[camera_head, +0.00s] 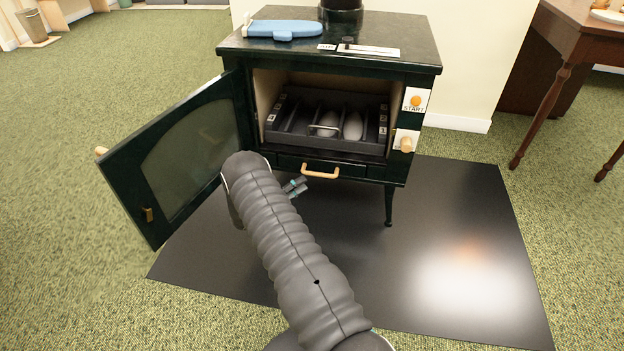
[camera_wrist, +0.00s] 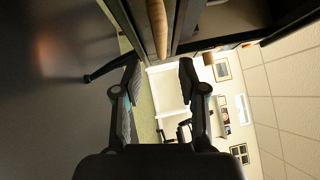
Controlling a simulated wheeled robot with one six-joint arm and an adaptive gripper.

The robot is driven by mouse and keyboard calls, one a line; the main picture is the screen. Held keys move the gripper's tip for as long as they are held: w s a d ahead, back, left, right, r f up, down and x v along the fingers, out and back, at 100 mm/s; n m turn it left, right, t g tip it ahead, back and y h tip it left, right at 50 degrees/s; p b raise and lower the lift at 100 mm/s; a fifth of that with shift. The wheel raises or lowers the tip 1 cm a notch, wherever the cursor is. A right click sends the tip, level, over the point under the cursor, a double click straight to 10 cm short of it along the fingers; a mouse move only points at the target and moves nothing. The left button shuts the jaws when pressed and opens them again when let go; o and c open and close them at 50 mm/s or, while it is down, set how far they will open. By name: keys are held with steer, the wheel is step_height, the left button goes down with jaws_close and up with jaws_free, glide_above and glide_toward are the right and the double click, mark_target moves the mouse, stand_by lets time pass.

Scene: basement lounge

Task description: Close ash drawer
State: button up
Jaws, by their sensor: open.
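The ash drawer (camera_head: 350,169) is the low dark front under the firebox of the dark green stove (camera_head: 425,100). It has a light wooden handle (camera_head: 321,173). I cannot tell from the head view how far the drawer stands out. My gripper (camera_head: 295,187) is just left of and slightly below the handle, partly hidden by my arm. In the wrist view my gripper (camera_wrist: 159,72) is open, with nothing between its fingers. The wooden handle (camera_wrist: 157,28) shows there beyond the fingertips, near the top edge, apart from them.
The glass stove door (camera_head: 190,150) is swung open to the left, near my arm. A rack (camera_head: 285,120) with grey rounded pieces sits in the firebox. A blue object (camera_head: 284,30) lies on top. A black floor plate (camera_head: 440,230) lies below; a wooden table (camera_head: 575,35) stands right.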

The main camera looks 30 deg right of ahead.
steer(key=a, duration=0.3)
steer(key=shift+a+f, duration=0.1)
steer(key=shift+f, duration=0.1)
stand_by(0.4)
